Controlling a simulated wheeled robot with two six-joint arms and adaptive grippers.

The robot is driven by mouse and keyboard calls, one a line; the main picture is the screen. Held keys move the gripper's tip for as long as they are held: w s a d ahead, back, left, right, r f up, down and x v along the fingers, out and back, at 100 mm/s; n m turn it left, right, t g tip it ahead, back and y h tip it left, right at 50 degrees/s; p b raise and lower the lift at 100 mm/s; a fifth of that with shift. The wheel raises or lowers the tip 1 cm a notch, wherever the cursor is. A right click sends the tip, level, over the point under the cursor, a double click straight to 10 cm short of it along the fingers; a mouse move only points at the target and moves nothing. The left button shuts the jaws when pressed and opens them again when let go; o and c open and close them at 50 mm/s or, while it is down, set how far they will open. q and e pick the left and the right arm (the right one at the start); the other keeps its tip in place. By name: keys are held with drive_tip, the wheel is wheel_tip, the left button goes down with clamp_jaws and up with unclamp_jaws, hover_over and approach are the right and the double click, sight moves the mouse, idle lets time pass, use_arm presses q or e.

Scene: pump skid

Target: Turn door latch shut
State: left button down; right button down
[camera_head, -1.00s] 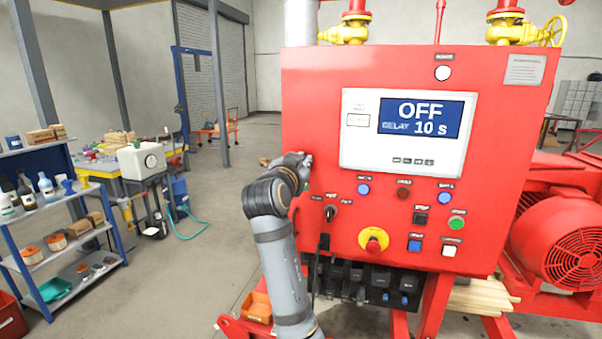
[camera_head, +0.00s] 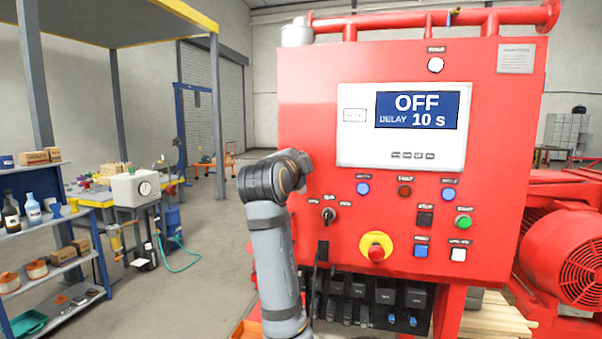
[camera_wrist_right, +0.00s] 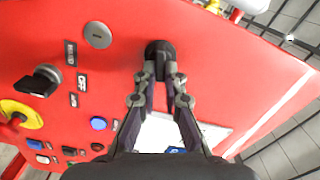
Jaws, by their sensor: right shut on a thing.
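The door latch (camera_wrist_right: 158,48) is a black knob on the red cabinet door (camera_wrist_right: 215,60). It shows at the top middle of the right wrist view. My right gripper (camera_wrist_right: 161,76) has its two fingers closed around the near part of this latch. In the head view my right arm rises in front of the cabinet (camera_head: 310,110), its wrist at the left edge of the door, hiding the latch and most of the gripper. I cannot tell the latch's exact angle. My left gripper is in neither current view.
Near the latch are a round grey lock (camera_wrist_right: 97,35) and a black selector switch (camera_wrist_right: 40,80). A red-and-yellow stop button (camera_head: 376,247) and several small buttons sit lower on the door. The screen (camera_head: 417,110) reads OFF. Shelves (camera_head: 50,235) stand far left, with open floor between.

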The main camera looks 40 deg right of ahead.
drive_tip(key=m+b, duration=0.2)
drive_tip(key=m, duration=0.1)
drive_tip(key=shift+f, duration=0.15)
drive_tip(key=shift+m, duration=0.4)
drive_tip(key=c, duration=1.6)
unclamp_jaws()
drive_tip(key=shift+c, duration=0.2)
drive_tip(key=shift+o, duration=1)
drive_tip(key=shift+w, duration=0.1)
